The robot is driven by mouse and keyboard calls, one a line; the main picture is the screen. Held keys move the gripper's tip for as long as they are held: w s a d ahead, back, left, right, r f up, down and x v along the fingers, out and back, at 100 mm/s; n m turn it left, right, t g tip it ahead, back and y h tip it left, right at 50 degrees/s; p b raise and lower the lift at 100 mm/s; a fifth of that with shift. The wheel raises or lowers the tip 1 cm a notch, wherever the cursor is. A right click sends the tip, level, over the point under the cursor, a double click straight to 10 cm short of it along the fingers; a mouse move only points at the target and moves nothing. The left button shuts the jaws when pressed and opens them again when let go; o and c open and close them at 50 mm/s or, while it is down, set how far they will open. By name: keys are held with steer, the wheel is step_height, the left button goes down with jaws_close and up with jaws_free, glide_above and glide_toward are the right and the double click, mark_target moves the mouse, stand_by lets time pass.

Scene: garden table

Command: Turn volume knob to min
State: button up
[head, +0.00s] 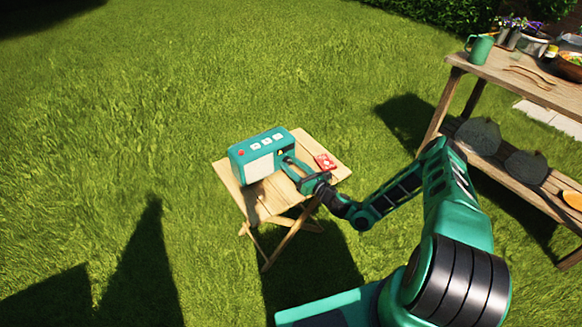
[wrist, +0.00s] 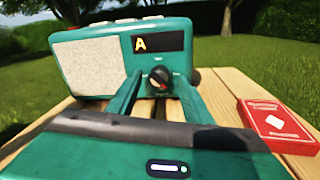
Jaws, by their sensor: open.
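A teal radio (head: 262,152) stands on a small wooden folding table (head: 302,144). In the wrist view the radio (wrist: 112,44) shows a pale speaker grille on its left and a dark display with a yellow "A" on its right. Below the display is a dark round volume knob (wrist: 159,78) with an orange-red mark. My gripper (wrist: 158,84) is open, with one finger on each side of the knob, close to the radio's front. I cannot tell whether the fingers touch it. In the head view my gripper (head: 289,163) reaches the radio's right front and hides the knob.
A red card box (wrist: 279,125) lies on the table right of my gripper; it also shows in the head view (head: 325,161). A wooden garden bench (head: 500,68) with pots and tools stands at the right. Open grass surrounds the table.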

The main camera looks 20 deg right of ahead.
steer(key=shift+w+a, duration=0.15)
steer(key=shift+w, duration=0.15)
steer(key=c, duration=1.1)
steer(key=shift+o, duration=0.2)
steer(key=shift+a, duration=0.25)
steer(key=shift+d, duration=0.4)
